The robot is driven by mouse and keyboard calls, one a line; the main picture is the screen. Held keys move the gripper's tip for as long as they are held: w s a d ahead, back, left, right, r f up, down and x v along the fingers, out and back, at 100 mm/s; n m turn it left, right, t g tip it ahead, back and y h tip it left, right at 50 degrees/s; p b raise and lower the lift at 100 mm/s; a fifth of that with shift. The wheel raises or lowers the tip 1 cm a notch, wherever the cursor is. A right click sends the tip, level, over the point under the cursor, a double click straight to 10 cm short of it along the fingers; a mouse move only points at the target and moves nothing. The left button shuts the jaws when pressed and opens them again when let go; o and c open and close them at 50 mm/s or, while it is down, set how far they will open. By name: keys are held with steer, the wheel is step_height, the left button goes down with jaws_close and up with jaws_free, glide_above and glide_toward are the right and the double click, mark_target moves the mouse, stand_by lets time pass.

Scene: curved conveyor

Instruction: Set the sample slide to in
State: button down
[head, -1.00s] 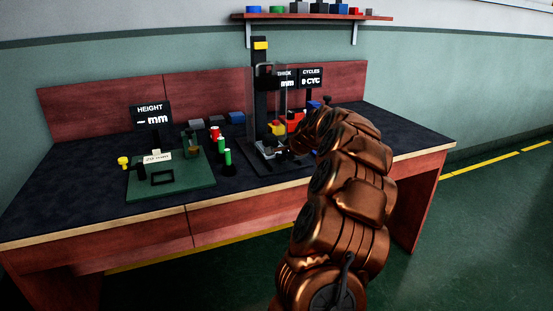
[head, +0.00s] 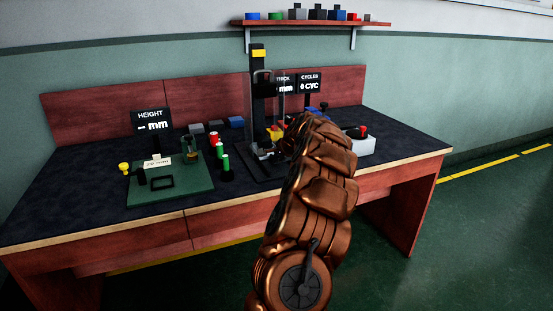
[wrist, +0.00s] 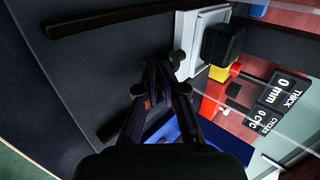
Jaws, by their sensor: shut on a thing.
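The sample slide (wrist: 190,62) shows in the wrist view as a pale grey plate under the black press head (wrist: 222,44). My gripper (wrist: 158,88) is at the plate's near end, its fingers close together. It is shut on a small part at the slide's end, probably its handle, mostly hidden between the fingers. In the head view the press (head: 258,100) stands at the back middle of the bench. My arm hides the gripper and most of the slide there.
A green height gauge board (head: 180,192) and red and green cylinders (head: 223,160) stand left of the press. A grey box with a red button (head: 362,140) is at right.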

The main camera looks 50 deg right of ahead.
steer(key=s, duration=0.1)
steer(key=s+a+p, duration=0.1)
steer(key=s, duration=0.2)
steer(key=shift+a+r, duration=0.25)
steer(key=shift+a, duration=0.1)
steer(key=v, duration=0.9)
steer(key=shift+r+p, duration=0.2)
steer(key=shift+p, duration=0.25)
steer(key=shift+s+a, duration=0.1)
